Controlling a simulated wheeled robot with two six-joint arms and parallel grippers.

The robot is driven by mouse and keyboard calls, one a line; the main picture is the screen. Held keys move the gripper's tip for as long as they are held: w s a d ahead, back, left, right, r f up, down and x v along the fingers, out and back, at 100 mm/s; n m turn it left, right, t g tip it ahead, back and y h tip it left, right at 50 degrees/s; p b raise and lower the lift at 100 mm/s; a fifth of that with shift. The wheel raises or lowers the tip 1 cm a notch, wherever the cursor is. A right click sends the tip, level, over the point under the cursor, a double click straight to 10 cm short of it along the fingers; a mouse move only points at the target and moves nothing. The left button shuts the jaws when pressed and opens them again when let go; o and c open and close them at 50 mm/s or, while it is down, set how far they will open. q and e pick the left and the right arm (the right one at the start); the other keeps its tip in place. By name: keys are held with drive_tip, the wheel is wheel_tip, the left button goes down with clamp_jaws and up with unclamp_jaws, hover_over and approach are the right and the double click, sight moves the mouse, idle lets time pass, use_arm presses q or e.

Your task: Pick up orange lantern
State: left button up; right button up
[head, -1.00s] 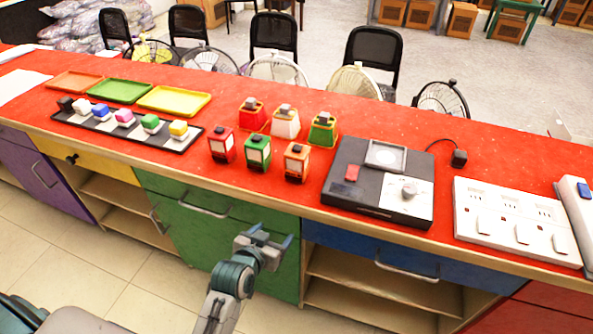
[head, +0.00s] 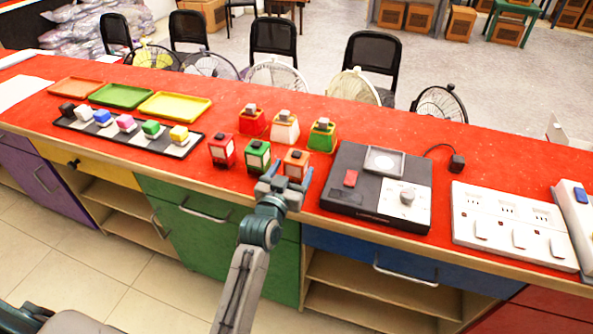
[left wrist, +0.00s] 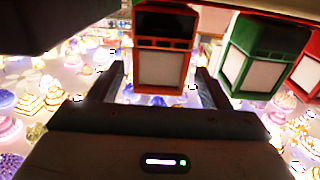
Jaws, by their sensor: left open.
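The orange lantern (head: 296,158) stands upright near the front edge of the red counter, in the front row of lanterns. In the head view my left gripper (head: 289,180) is just in front of it, fingers pointing at it and hiding its lower part. In the left wrist view the orange lantern (left wrist: 163,52) shows large between the two open fingers (left wrist: 161,84) of my left gripper, with gaps at both sides. Whether the fingers reach along its sides is hard to tell. My right gripper is not in view.
A green lantern (head: 257,156) stands close to the left of the orange one, with a red lantern (head: 222,150) beyond it. Red, white and green lanterns stand behind. A black device (head: 340,192) sits close on the right. The counter's front edge (head: 215,186) is near.

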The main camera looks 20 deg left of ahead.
sight(293, 169)
use_arm(q)
drive_tip(key=w, duration=0.3)
drive_tip(key=shift+w+d+f+p, duration=0.1)
drive_tip(key=shift+w+f+p, duration=0.1)
drive_tip(key=shift+w+p, duration=0.15)
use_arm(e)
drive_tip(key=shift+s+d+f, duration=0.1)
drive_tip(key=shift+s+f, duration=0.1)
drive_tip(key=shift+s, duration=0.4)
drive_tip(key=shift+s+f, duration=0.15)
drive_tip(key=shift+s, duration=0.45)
use_arm(q)
drive_tip(key=c, duration=1.4)
drive_tip(key=shift+o, duration=0.2)
drive_tip(key=shift+r, duration=0.1)
drive_tip(key=shift+r, duration=0.1)
